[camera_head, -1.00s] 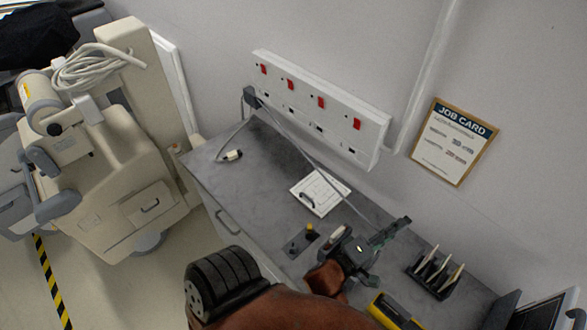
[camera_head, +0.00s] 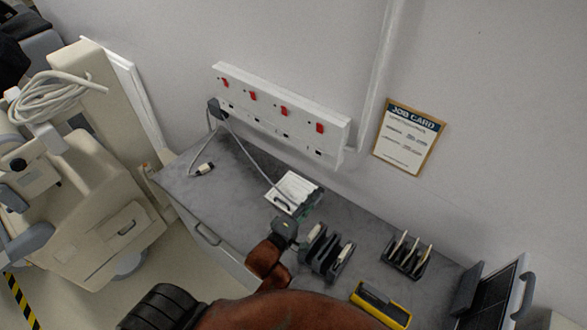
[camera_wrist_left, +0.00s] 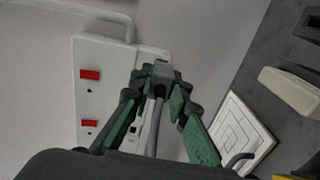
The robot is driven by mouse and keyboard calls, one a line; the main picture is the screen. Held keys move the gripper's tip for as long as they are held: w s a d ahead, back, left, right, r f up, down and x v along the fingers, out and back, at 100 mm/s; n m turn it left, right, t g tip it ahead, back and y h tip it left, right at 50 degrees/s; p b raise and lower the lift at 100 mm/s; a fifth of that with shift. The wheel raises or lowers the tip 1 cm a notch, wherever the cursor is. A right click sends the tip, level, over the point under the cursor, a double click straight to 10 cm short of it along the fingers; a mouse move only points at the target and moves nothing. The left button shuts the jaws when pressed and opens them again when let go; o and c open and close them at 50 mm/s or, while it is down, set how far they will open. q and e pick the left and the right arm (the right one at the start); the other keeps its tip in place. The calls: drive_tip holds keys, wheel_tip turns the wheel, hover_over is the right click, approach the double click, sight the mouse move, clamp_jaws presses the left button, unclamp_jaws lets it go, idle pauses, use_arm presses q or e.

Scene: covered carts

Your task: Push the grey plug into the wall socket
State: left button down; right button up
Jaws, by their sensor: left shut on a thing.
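The white wall socket strip (camera_head: 265,103) with red switches is on the wall above the bench; its end also shows in the left wrist view (camera_wrist_left: 92,62). My left gripper (camera_head: 313,203) is over the bench, below and in front of the strip. In the left wrist view its green-padded fingers (camera_wrist_left: 162,82) are shut on the small grey plug (camera_wrist_left: 163,71), whose grey cable (camera_wrist_left: 153,125) runs back toward the camera. The plug is in front of the strip; contact cannot be told. My right gripper is not in view.
On the grey bench (camera_head: 232,165) are a white connector (camera_head: 203,169), a white panel (camera_head: 300,187), a black holder (camera_head: 326,253), a black rack (camera_head: 408,258) and a yellow-black device (camera_head: 380,303).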

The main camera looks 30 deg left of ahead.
use_arm(q)
drive_tip(key=w+a+r+p, duration=0.1)
drive_tip(key=w+a+p, duration=0.3)
drive_tip(key=w+a, duration=0.4)
drive_tip(key=w, duration=0.3)
drive_tip(key=shift+w+r, duration=0.15)
drive_tip(key=shift+r, duration=0.1)
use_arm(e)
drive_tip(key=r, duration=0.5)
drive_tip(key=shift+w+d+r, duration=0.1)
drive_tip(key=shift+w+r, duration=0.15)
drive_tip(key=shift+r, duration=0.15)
use_arm(q)
drive_tip(key=shift+p, duration=0.3)
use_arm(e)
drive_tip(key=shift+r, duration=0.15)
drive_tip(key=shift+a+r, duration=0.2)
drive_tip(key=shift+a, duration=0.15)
use_arm(q)
drive_tip(key=shift+p, duration=0.3)
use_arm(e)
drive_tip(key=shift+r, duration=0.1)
